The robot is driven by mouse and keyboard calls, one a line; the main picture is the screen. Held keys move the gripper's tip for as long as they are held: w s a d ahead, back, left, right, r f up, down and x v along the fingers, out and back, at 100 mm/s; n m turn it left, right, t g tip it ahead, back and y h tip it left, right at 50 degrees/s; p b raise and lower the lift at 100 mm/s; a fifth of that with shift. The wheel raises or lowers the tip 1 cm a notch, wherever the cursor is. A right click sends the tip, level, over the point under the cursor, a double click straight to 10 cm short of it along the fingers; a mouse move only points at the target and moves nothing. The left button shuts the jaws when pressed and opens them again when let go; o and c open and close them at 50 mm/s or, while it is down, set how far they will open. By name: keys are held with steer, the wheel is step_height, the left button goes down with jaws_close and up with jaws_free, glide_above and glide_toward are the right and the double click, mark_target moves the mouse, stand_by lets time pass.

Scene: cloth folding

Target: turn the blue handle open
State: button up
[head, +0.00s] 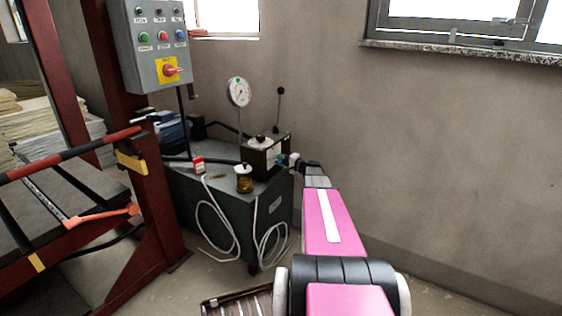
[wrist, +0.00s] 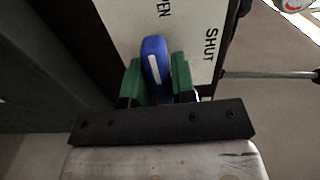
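The blue handle (wrist: 153,48) has a pale stripe and stands out from a white plate (wrist: 198,25) marked with "SHUT" and a partly hidden word ending in "EN". My gripper (wrist: 157,76) has one green finger on each side of the handle. The fingers look closed in against it, though the contact itself is hard to see. The handle's lower part is hidden between the fingers. In the head view, my arm reaches to the dark box (head: 264,157) on the green cabinet, where the handle is too small to make out clearly.
A pressure gauge (head: 238,92) and a thin black lever (head: 279,106) rise by the box. An amber jar (head: 244,180) and a red-white packet (head: 198,165) sit on the cabinet (head: 220,218). A grey control panel (head: 152,45) hangs at left.

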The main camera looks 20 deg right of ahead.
steer(key=shift+o, duration=1.2)
steer(key=v, duration=1)
steer(key=shift+s+d, duration=0.25)
steer(key=shift+s, duration=0.1)
steer(key=s+a+f+n+g+h, duration=0.1)
steer(key=s+a+f+n+g, duration=0.2)
steer(key=a, duration=0.5)
steer(key=s+a+f+n+g+h, duration=0.1)
steer(key=s+a+f+g, duration=0.1)
steer(key=s+a+g, duration=0.35)
steer(key=s+a+f+n+g, duration=0.2)
steer(key=a, duration=0.8)
steer(key=s+a+f+n+g+h, duration=0.1)
steer(key=s+a+n+g+h, duration=0.1)
steer(key=s, duration=0.5)
steer(key=s+a+f+n+g+h, duration=0.1)
steer(key=s+a+n+h, duration=0.1)
steer(key=s+a+h, duration=0.2)
steer(key=s+h, duration=0.3)
steer(key=shift+s+a+g, duration=0.25)
steer(key=shift+s+g, duration=0.1)
steer(key=shift+s, duration=0.05)
